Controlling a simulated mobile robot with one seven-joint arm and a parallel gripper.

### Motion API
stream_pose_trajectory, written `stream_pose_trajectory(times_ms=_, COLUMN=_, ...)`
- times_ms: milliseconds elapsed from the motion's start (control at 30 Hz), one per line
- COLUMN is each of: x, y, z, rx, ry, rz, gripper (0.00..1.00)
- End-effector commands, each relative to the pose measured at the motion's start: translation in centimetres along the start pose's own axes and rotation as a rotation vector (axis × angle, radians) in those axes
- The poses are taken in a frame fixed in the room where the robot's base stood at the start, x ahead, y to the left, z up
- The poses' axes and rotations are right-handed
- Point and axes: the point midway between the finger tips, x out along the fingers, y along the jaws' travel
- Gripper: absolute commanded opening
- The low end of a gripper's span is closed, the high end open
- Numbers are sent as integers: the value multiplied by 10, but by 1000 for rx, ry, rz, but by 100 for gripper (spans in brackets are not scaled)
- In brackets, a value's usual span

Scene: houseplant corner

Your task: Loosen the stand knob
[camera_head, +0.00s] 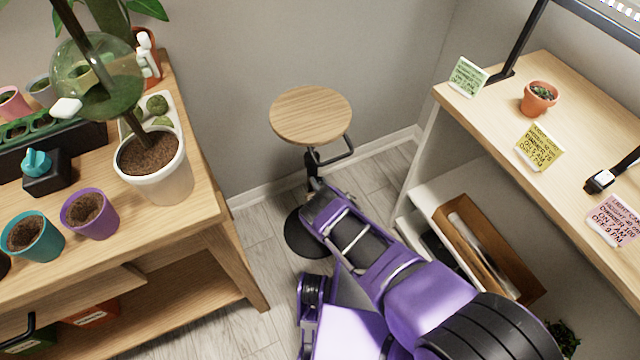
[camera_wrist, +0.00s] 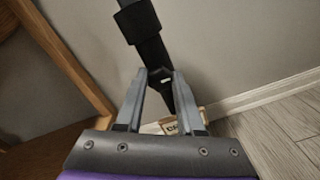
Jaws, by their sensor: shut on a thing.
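The stand has a round wooden top (camera_head: 310,115), a black post (camera_head: 312,160) and a round black base (camera_head: 306,232) on the floor. My gripper (camera_wrist: 162,74) reaches the post from the front, below the top. Its two grey fingers close in on a small dark knob (camera_wrist: 160,74) at the post. In the head view my purple arm hides the knob and the fingertips. The wrist view also shows the post (camera_wrist: 155,50), with a thicker black collar (camera_wrist: 137,20) above my fingers. The way the knob is turned cannot be told.
A wooden plant bench (camera_head: 215,225) with pots, including a white pot (camera_head: 160,180), stands at the left. A shelf desk (camera_head: 470,120) with note cards and a terracotta pot (camera_head: 538,98) stands at the right. The wall is close behind the stand. Bare floor (camera_head: 250,250) lies between.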

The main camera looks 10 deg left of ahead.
Motion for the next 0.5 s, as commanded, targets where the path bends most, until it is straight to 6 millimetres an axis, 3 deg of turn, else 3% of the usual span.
stream_pose_trajectory(times_ms=367, x=1, y=0, z=2, rx=-5, ry=-4, rz=1, gripper=0)
stream_pose_trajectory(times_ms=400, x=1, y=0, z=2, rx=-5, ry=-4, rz=1, gripper=39)
stream_pose_trajectory(times_ms=500, x=1, y=0, z=2, rx=-5, ry=-3, rz=1, gripper=57)
